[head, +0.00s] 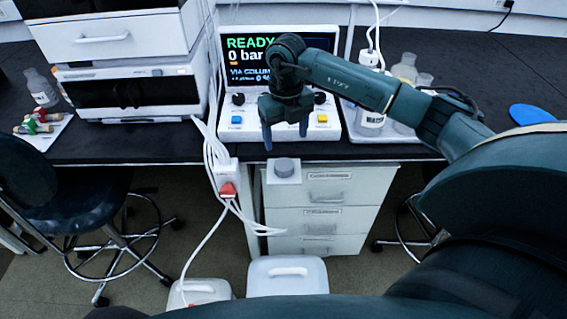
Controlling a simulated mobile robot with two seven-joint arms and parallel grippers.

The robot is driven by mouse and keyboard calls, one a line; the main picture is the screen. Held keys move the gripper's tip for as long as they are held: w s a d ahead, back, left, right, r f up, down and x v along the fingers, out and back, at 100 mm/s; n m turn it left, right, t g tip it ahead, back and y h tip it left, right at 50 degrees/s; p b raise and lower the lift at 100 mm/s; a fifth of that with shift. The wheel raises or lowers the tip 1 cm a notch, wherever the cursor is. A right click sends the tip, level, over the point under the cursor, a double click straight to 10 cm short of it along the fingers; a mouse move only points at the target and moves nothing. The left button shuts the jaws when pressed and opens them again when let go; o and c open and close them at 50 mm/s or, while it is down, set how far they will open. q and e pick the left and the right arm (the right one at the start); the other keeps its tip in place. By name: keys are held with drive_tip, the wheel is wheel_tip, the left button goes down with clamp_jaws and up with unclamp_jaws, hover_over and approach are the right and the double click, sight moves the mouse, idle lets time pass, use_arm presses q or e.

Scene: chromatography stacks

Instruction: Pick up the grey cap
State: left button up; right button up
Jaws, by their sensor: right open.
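The grey cap (284,165) is a round, dark grey disc on top of a small white block or holder (283,179) at the front edge of the bench, by the drawers. My right gripper (286,137) comes in from the right and points down. Its two dark blue fingers are spread apart with nothing between them. In the picture it is just above the cap, apart from it, and in front of the instrument's control panel. My left gripper is not in view.
An instrument with a lit screen (273,57) stands behind the gripper. White cables and a power strip (226,175) hang left of the cap. A tray with bottles (371,118) is to the right. White canisters (287,276) stand on the floor below.

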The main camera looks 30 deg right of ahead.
sight(285, 165)
wheel_tip(285, 165, down, 3)
drive_tip(key=shift+r, duration=0.1)
drive_tip(key=shift+a+f, duration=0.2)
drive_tip(key=shift+f, duration=2.85)
drive_tip(key=shift+c, duration=0.3)
drive_tip(key=c, duration=1)
